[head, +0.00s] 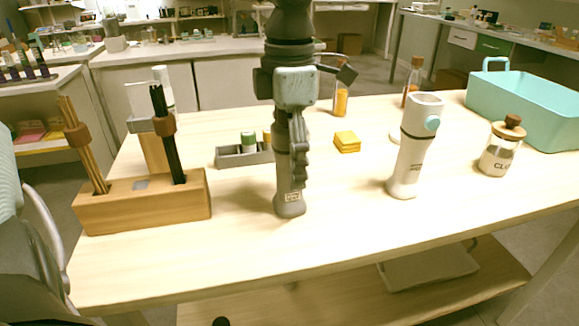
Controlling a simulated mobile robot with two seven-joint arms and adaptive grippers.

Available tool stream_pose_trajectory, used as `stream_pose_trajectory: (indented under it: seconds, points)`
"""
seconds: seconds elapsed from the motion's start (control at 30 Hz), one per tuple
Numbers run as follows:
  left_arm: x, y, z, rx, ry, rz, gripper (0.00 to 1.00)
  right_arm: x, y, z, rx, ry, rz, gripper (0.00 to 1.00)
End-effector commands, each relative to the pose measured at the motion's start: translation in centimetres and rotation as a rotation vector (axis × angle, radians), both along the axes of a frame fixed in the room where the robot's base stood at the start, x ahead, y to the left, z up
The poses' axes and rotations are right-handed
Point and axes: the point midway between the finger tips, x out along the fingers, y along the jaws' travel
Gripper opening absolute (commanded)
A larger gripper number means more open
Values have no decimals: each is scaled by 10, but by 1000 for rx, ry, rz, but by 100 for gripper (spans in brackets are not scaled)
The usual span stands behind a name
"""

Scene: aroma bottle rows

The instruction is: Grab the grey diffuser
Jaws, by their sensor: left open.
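The grey diffuser (289,204) stands upright on the light wooden table, near the middle. Its lower end with a small label shows, while its upper part is hidden behind my gripper. My left gripper (293,172) points straight down over it, with its open fingers at the diffuser's body. I cannot tell whether the fingers touch it. My right gripper is not in view.
A wooden block with sticks (150,209) stands left. A small grey tray (231,160), yellow blocks (347,142) and orange bottle (341,103) are behind. A white diffuser (410,160), glass jar (497,158) and teal crate (535,112) stand right. The table front is clear.

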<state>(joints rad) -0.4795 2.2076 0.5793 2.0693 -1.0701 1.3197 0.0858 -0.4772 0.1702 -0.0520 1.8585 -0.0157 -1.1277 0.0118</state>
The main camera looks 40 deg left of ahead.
Motion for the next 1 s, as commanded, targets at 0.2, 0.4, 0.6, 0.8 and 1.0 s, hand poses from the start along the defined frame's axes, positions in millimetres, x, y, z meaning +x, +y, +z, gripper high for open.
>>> stream_pose_trajectory:
  seconds: [0.2, 0.4, 0.6, 0.8, 1.0]
  points:
    - [0, 0, 0, -1, -1, 1, 68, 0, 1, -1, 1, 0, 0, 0]
    - [0, 0, 0, -1, -1, 1, 43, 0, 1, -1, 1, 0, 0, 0]
    - [0, 0, 0, -1, -1, 1, 18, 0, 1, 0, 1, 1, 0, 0]
    - [0, 0, 1, 0, -2, 1, 8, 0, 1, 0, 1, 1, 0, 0]
    - [1, 0, 4, 0, -3, 1, 8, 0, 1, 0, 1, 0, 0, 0]
